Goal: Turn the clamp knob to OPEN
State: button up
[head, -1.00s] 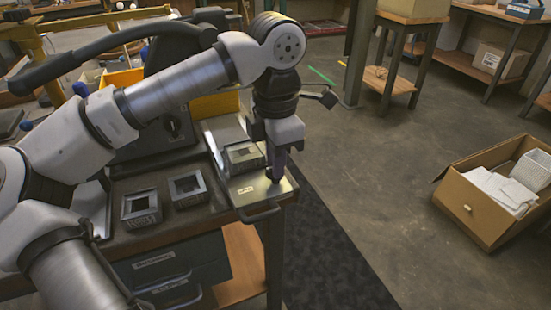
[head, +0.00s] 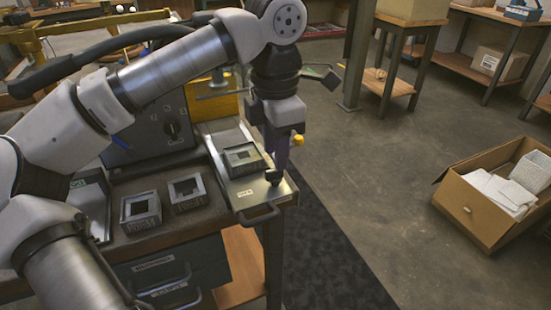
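A small dark knob (head: 274,178) stands on the front right corner of a metal plate (head: 234,196) at the bench edge, and I take it to be the clamp knob. Its pointer direction is too small to read. My gripper (head: 275,168) points straight down over it, the fingertips at or just above its top. The fingers show edge-on, so I cannot tell whether they close on the knob. A square grey frame part (head: 243,158) sits on the same plate, left of the gripper. A small pale label (head: 245,193) on the plate is not legible.
Two more square grey parts (head: 140,211) (head: 187,192) stand on the bench to the left. Behind them is a dark control box with a dial (head: 171,128). A yellow bin (head: 216,106) stands behind the plate. An open cardboard box (head: 484,211) is on the floor at right.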

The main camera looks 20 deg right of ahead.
notch_tip(320, 180, up, 10)
jog(key=shift+p, duration=0.3)
jog(key=shift+s, duration=0.1)
dwell(0.3)
